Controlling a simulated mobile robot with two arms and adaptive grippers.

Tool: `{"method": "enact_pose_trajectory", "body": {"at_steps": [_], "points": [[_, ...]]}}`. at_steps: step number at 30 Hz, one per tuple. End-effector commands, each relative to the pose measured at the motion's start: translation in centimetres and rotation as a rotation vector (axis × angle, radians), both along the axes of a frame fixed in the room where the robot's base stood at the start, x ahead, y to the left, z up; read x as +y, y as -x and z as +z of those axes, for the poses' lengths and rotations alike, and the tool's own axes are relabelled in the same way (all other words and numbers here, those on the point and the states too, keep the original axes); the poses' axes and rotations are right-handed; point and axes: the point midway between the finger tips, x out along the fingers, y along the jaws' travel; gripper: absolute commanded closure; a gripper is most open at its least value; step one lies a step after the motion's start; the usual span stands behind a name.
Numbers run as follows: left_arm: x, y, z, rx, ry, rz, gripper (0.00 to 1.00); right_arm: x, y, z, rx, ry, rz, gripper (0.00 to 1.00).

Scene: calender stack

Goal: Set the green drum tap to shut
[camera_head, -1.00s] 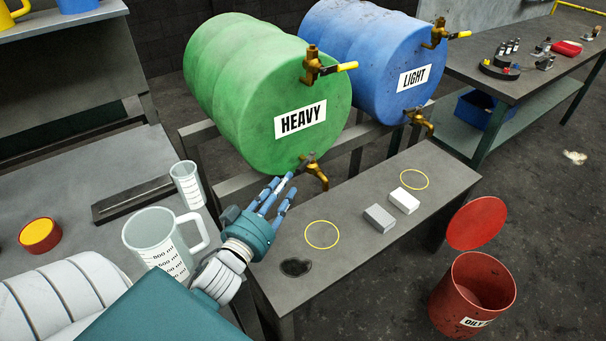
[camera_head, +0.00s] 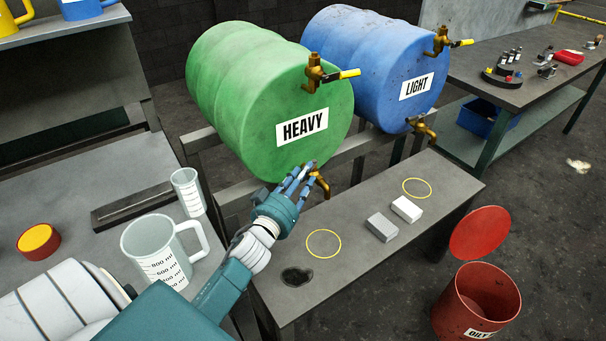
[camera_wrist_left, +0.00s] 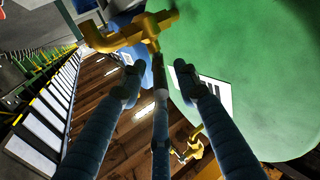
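The green drum (camera_head: 265,95) lies on its side on a stand, labelled HEAVY. Its lower brass tap (camera_head: 321,184) is partly hidden behind my left gripper (camera_head: 305,172), whose fingers are right at it. In the left wrist view, a brass tap (camera_wrist_left: 125,35) is just beyond the blue fingers of my gripper (camera_wrist_left: 158,72). These fingers stand apart, with a dark lever-like part of the tap between their tips. I cannot tell whether they touch it. The drum's upper tap (camera_head: 314,74) has a yellow-ended handle pointing right. My right gripper is not in view.
A blue drum (camera_head: 365,65) labelled LIGHT stands to the right. Jugs (camera_head: 160,250) stand on the left table. A red bin (camera_head: 475,300) is at the lower right.

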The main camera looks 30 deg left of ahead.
Motion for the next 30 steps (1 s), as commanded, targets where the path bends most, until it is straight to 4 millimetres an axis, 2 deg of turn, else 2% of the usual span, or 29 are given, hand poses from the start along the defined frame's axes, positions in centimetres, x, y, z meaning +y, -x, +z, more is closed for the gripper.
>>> {"method": "enact_pose_trajectory", "body": {"at_steps": [9,11,14,15,22,30], "points": [[0.1,-0.3,-0.1,0.001,0.000,0.000,0.68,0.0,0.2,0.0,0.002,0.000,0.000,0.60],[0.1,-0.3,-0.1,0.001,0.000,0.000,0.78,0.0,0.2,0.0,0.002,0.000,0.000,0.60],[0.1,-0.3,0.0,0.000,0.000,0.000,0.98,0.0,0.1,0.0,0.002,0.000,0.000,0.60],[0.1,-0.3,0.0,0.000,0.000,0.000,1.00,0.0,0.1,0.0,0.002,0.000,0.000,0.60],[0.2,-0.3,0.1,0.001,-0.003,-0.009,1.00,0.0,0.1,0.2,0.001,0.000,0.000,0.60],[0.9,-0.3,0.2,0.001,-0.006,-0.119,1.00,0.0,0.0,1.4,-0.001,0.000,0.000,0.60]]}}
